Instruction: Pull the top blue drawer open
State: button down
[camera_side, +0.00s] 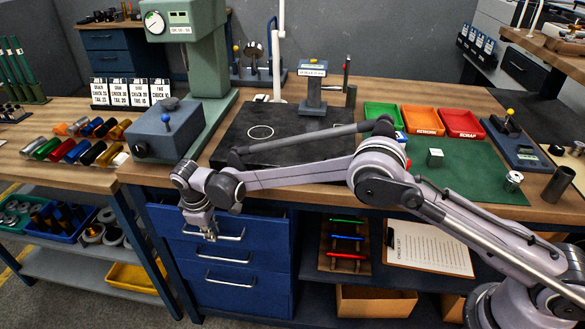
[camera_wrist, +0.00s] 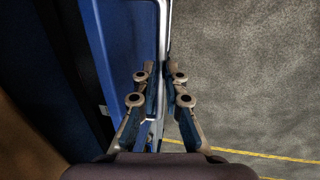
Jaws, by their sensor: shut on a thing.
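The top blue drawer (camera_side: 262,223) is in the cabinet under the workbench, at the lower left of the side view. Its front seems to stand slightly forward, but I cannot tell how far. My gripper (camera_side: 211,236) points down at the left part of its pale bar handle (camera_side: 232,238). In the wrist view the drawer front (camera_wrist: 132,50) is left of the handle bar (camera_wrist: 164,30), which runs up between the fingers. My gripper (camera_wrist: 164,75) is shut on the handle. The fingers hide part of the bar.
Two more blue drawers with bar handles, a middle one (camera_side: 205,255) and a bottom one (camera_side: 240,291), are below. The bench top (camera_side: 330,190) overhangs the cabinet. An open shelf with a clipboard (camera_side: 427,248) is to the right. Bare floor (camera_wrist: 250,80) lies before the drawers.

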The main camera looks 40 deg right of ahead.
jog(key=s+a, duration=1.5)
jog(key=shift+s+a, duration=0.2)
jog(key=shift+a, duration=0.05)
jog(key=c, duration=1.4)
grip_release()
notch_tip(320, 180, up, 12)
jog(key=s+a, duration=0.1)
jog(key=shift+s+a, duration=0.25)
